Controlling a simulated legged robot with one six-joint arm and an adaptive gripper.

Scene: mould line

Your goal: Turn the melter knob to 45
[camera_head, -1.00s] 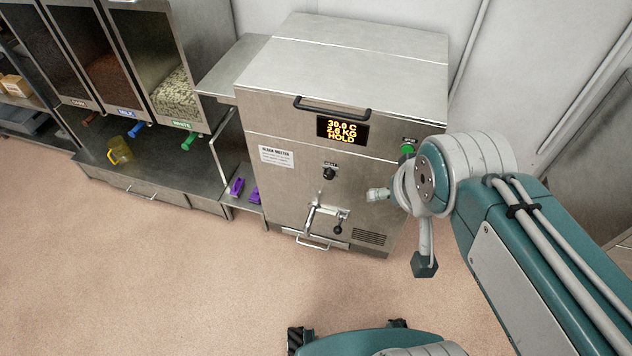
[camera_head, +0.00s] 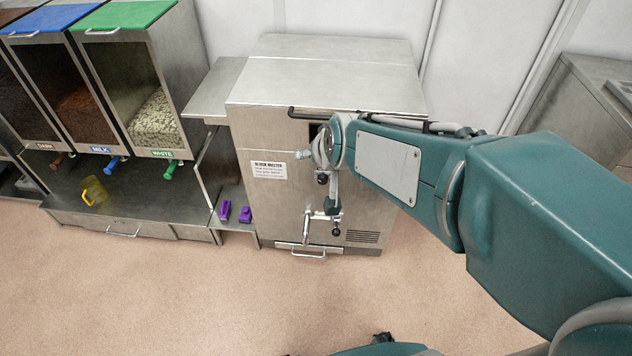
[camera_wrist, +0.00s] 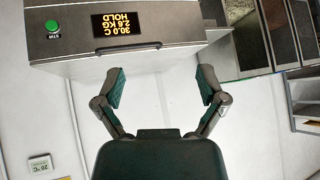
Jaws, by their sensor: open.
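The melter (camera_head: 250,205) is a steel cabinet in the middle of the head view. Its black knob (camera_head: 322,178) shows on the front, close beside my wrist in the picture; its setting is too small to read. The display is mostly hidden by my arm in the head view. In the wrist view the display (camera_wrist: 124,23) appears upside down and reads 30.0 C, 2.8 KG, HOLD. My gripper (camera_wrist: 162,85) is open and empty, its two fingers wide apart. The knob is outside the wrist view, and I cannot tell how far my fingers are from it.
A lid handle (camera_wrist: 130,48) and green STIR button (camera_wrist: 52,25) are near the display. A spout with a lever (camera_head: 308,228) sits below the knob. Purple items (camera_head: 225,210) lie on a low shelf. Chocolate dispensers (camera_head: 150,90) and a yellow jug (camera_head: 93,190) stand left. Floor in front is clear.

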